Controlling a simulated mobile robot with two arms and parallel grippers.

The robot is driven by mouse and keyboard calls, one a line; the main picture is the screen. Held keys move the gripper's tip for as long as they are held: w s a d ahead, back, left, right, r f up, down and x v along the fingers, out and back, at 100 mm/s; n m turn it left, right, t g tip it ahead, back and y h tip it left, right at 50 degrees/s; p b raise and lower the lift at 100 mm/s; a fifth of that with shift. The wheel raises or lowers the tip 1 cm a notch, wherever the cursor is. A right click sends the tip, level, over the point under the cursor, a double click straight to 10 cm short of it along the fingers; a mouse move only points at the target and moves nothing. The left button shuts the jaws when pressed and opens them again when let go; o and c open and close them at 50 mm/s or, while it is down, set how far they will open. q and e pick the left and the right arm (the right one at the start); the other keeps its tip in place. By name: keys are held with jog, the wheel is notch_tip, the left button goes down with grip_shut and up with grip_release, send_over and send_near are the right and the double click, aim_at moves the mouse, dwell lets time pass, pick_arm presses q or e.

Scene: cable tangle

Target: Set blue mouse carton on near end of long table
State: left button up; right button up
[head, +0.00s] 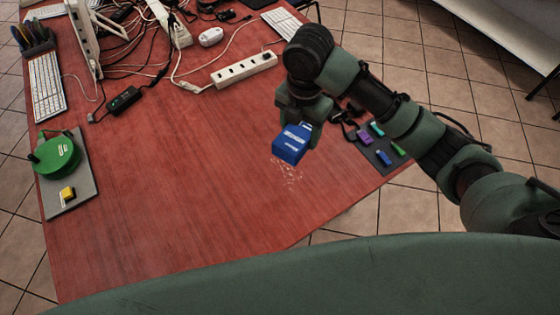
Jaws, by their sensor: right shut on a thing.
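The blue mouse carton (289,145) is a small blue box with white lettering, in the middle of the head view. My right gripper (303,122) points down and is shut on it, with the carton's front and top showing below the jaws. The carton is over the red-brown long table (190,220); I cannot tell whether it touches the top. The near end of the table is bare wood, with some pale crumbs or marks (288,172) just below the carton. My left gripper is not in view.
A green round object (56,155) and a yellow item (68,193) are on a grey mat at left. A dark mat (376,157) with several small coloured sticks is at right. A white power strip (244,69), cables and keyboards crowd the far part. The near middle is clear.

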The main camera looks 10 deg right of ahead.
notch_tip(320, 180, down, 7)
jog(key=p, duration=0.1)
send_over(296, 176)
notch_tip(296, 176, down, 8)
jog(key=shift+r, duration=0.25)
notch_tip(296, 176, down, 4)
jog(key=shift+f, duration=0.1)
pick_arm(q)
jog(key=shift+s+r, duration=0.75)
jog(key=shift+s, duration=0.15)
pick_arm(e)
jog(key=shift+f, duration=0.15)
jog(key=shift+f, duration=0.15)
jog(key=o, duration=1.5)
